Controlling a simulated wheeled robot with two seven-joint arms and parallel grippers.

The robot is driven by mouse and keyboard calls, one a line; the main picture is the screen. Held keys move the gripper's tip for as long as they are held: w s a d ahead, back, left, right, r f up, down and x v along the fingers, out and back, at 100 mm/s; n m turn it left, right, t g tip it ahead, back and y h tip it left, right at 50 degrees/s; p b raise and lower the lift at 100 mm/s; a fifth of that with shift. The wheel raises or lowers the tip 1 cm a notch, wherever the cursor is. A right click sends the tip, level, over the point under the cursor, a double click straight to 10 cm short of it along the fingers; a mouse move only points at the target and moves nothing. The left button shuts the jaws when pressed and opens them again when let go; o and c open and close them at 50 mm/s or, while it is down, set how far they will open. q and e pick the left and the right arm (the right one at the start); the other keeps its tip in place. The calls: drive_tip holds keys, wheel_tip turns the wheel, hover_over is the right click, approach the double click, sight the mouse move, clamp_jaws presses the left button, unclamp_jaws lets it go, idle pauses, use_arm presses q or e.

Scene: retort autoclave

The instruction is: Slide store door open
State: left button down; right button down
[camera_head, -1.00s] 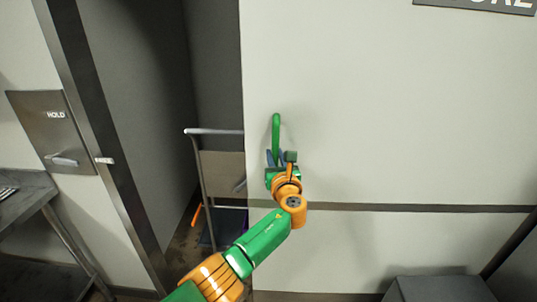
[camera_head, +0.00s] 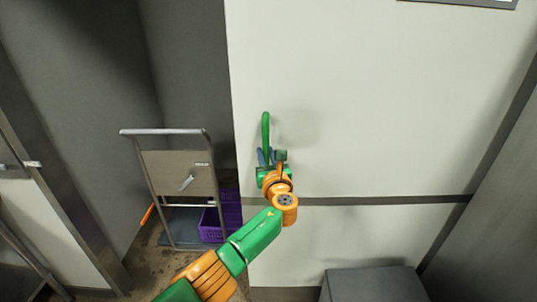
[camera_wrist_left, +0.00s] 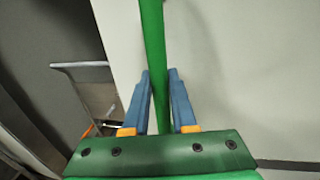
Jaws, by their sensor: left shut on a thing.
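The store door (camera_head: 370,110) is a large white sliding panel with a dark horizontal strip. It stands partly open, with a doorway to its left in the head view. Its green vertical bar handle (camera_head: 266,130) is near the door's left edge. My left gripper (camera_head: 266,158) is shut on the handle's lower part. In the left wrist view the blue fingers (camera_wrist_left: 160,100) stand on both sides of the green bar (camera_wrist_left: 153,50). The handle's lower end is hidden by the gripper. My right gripper is not in view.
A grey box (camera_head: 372,285) stands at the front of the door, lower right. A grey wall (camera_head: 490,210) is at the right.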

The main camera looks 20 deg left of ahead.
use_arm(q)
drive_tip(key=shift+d, duration=0.1)
drive_tip(key=shift+r, duration=0.1)
drive_tip(key=c, duration=0.9)
unclamp_jaws()
drive_tip(key=shift+o, duration=0.8)
drive_tip(key=shift+w+a, duration=0.1)
drive_tip(key=shift+a, duration=0.2)
drive_tip(key=shift+s+d, duration=0.2)
drive_tip(key=shift+p+v, duration=0.9)
drive_tip(key=shift+p, duration=0.15)
drive_tip(key=v, duration=0.5)
drive_tip(key=shift+a, duration=0.1)
